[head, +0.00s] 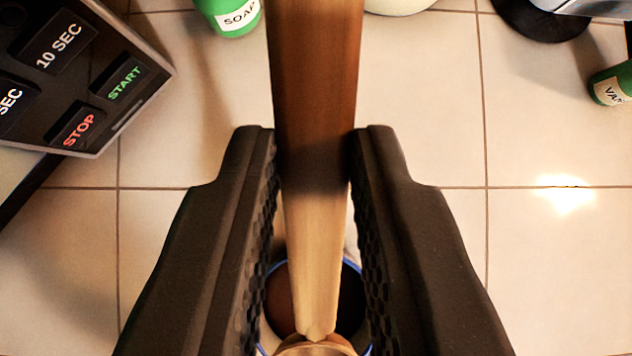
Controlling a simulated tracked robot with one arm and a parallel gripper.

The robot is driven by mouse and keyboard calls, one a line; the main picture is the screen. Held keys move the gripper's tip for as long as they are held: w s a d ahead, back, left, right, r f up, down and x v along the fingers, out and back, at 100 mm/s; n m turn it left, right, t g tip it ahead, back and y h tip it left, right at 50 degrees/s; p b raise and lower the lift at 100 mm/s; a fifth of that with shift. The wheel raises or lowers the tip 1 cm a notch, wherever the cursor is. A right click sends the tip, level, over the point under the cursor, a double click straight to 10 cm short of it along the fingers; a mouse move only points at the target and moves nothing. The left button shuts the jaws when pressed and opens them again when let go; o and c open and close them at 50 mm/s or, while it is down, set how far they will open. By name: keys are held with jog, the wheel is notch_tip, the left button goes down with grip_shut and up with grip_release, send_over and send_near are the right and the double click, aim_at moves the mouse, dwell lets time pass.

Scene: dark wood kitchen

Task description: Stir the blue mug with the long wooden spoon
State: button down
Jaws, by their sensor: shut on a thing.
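The long wooden spoon (312,215) runs from the top middle down between the two black fingers of my gripper (314,150). My gripper is shut on the spoon, with a finger on each side of it. Below is the blue mug (272,266), seen from above; only part of its blue rim and dark inside show behind the spoon and fingers. The spoon's lower end (315,345) overlaps the mug's opening at the bottom edge. I cannot tell how deep it reaches into the mug.
A dark panel with START and STOP buttons (78,75) is at the upper left. A green soap container (232,14) is at the top, and a green labelled container (610,85) is at the right edge. Pale tiles (420,90) are bare around the mug.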

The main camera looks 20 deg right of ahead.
jog(key=shift+s+a+r+t+h+b, duration=0.15)
jog(key=shift+s+t+b, duration=0.25)
jog(key=shift+b, duration=1)
jog(key=shift+s+a+r+t+h+b, duration=0.1)
jog(key=shift+s+r+t+b, duration=0.25)
jog(key=shift+b, duration=1.1)
jog(key=shift+s+a+r+t+h+b, duration=0.1)
jog(key=shift+s+t+b, duration=0.25)
jog(key=shift+b, duration=1.05)
jog(key=shift+s+a+r+t+b, duration=0.15)
jog(key=shift+s+r+t+b, duration=0.3)
jog(key=shift+b, duration=0.8)
jog(key=shift+s, duration=0.1)
